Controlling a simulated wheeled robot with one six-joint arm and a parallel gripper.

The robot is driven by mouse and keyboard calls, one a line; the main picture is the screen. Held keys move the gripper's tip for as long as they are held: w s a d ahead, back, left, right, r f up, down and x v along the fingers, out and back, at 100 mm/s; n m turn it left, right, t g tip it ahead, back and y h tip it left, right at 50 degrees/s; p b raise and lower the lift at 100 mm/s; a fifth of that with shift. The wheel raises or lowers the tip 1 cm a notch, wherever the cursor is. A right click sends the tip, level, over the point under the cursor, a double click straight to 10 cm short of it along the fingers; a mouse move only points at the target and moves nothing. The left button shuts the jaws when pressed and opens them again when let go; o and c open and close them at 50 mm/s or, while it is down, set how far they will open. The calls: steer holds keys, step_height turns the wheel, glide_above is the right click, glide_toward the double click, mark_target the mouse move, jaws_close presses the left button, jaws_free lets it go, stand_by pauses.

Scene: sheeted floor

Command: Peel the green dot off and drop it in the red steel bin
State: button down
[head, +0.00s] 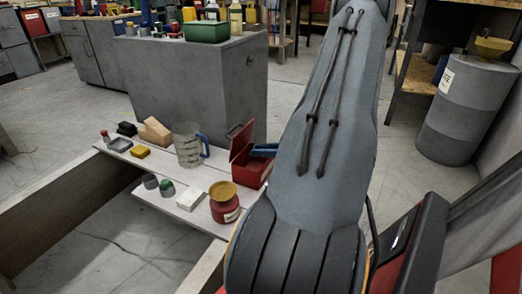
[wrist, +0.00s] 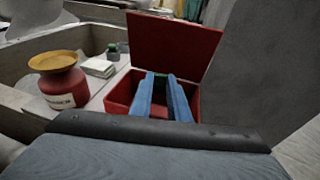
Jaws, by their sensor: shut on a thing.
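A red box (head: 250,174) with its lid raised stands on the pale bench; it looks like the red steel bin. It also shows in the wrist view (wrist: 120,92). My gripper (wrist: 161,75) has two blue fingers over the box's opening, in front of the raised lid. In the head view the blue fingers (head: 264,150) show at the box's right side, partly behind my arm. A small grey cup with a green top (head: 167,187) stands left of the box; I cannot tell whether this is the green dot.
A red pot with a yellow funnel-like top (head: 225,203) stands in front of the box, with a white block (head: 190,199) beside it. A grey cabinet (head: 190,80) stands behind.

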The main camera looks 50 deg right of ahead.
steer(key=c, duration=1.6)
jaws_free()
steer(key=p+v, duration=0.2)
steer(key=v, duration=0.5)
steer(key=shift+s+d+r+p, duration=0.1)
steer(key=shift+s+d+p, duration=0.05)
steer(key=shift+s+p, duration=0.25)
steer(key=shift+w, duration=0.1)
